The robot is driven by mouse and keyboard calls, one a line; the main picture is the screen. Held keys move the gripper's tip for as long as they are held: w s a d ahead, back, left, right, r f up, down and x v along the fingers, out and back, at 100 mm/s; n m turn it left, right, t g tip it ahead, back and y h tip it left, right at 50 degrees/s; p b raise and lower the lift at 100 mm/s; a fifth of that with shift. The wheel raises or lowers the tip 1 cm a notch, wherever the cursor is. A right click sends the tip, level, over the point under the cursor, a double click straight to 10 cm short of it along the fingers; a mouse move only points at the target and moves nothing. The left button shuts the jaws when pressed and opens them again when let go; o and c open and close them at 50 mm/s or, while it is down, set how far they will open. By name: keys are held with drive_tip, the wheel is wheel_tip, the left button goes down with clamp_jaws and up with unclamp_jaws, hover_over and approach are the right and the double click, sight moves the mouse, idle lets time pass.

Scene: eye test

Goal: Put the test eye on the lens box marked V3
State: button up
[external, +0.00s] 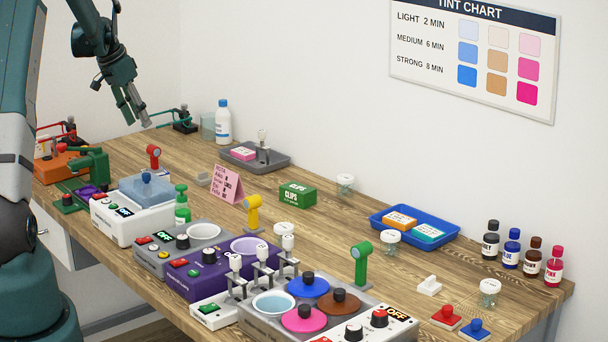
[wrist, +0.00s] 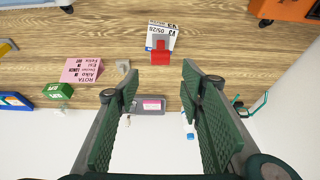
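My gripper (external: 138,118) hangs above the back left of the bench. In the wrist view its two green fingers (wrist: 158,84) stand apart with nothing between them. A small red stand with a rounded head (external: 153,156) stands below it. It also shows in the wrist view (wrist: 160,52), beside a white label (wrist: 163,32) with dark print, only partly readable. Similar yellow (external: 253,212) and green (external: 361,263) stands are farther right. I cannot tell which thing is the test eye. Flat pink (external: 243,153), orange (external: 399,219) and teal (external: 428,231) boxes lie in trays; no V3 is readable.
The grey tray (external: 279,163) and white bottle (external: 223,122) stand at the back. A pink sign (external: 228,184) and green clips box (external: 297,193) stand mid-bench. Machines line the front edge, including a white one (external: 110,228). Bare wood lies around the grey tray.

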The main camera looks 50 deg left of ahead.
drive_tip(key=s+d+r, duration=0.1)
drive_tip(key=d+r, duration=0.5)
drive_tip(key=d, duration=0.7)
drive_tip(key=s+d+r, duration=0.1)
drive_tip(key=d+r, duration=0.5)
drive_tip(key=d, duration=0.7)
drive_tip(key=d+r, duration=0.6)
drive_tip(key=d, duration=0.7)
drive_tip(key=s+d+f+t, duration=0.2)
drive_tip(key=s+d+f, duration=0.1)
drive_tip(key=s+d, duration=2.1)
drive_tip(key=d, duration=0.5)
drive_tip(key=shift+s+t, duration=0.3)
drive_tip(key=shift+t, duration=0.1)
